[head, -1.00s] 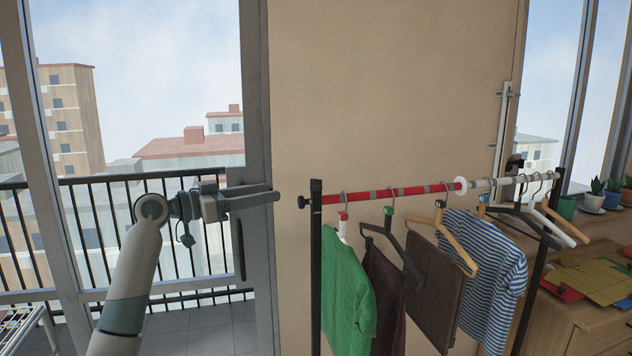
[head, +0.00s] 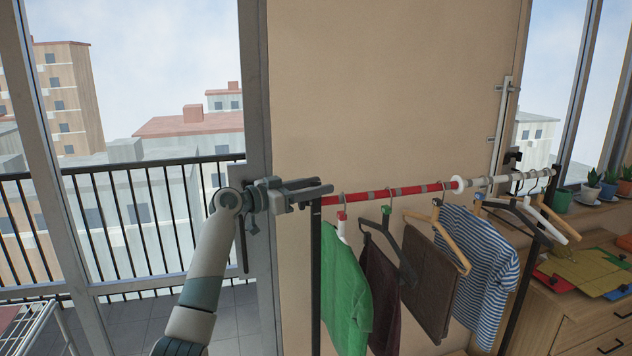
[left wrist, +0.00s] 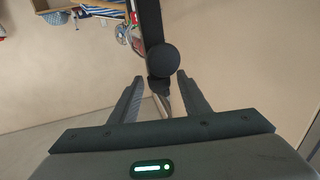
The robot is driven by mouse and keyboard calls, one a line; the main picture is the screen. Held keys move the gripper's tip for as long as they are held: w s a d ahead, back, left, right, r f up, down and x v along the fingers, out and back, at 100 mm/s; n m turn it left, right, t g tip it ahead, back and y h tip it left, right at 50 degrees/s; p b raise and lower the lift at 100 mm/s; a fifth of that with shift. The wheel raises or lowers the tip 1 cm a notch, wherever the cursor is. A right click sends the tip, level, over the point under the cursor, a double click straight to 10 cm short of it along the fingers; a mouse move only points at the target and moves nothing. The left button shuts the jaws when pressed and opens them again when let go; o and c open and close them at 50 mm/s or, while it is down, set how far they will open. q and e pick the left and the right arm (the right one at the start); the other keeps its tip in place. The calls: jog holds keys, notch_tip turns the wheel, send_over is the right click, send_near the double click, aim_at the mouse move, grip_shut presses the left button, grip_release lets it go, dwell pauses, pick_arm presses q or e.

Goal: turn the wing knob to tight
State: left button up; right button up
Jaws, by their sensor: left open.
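The clothes rack has a dark left post (head: 316,270) and a red-and-white rail (head: 410,190). My left gripper (head: 325,185) is at the top of that post, and its fingers hide the knob there in the head view. In the left wrist view a dark round knob (left wrist: 163,63) shows just beyond and between the tips of my left gripper (left wrist: 160,78). The fingers are apart, one on each side, with a gap to the knob. A small dark piece (left wrist: 159,87) sits below the knob; its wing shape cannot be made out. My right gripper is not in view.
A green shirt (head: 345,280), dark and brown cloths and a striped shirt (head: 480,265) hang from the rail. A window frame (head: 258,110) stands left of the rack. A wooden dresser (head: 590,315) is at the right.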

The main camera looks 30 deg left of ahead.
pick_arm(q)
jog(key=shift+w, duration=0.1)
jog(key=c, duration=1)
jog(key=shift+c, duration=0.2)
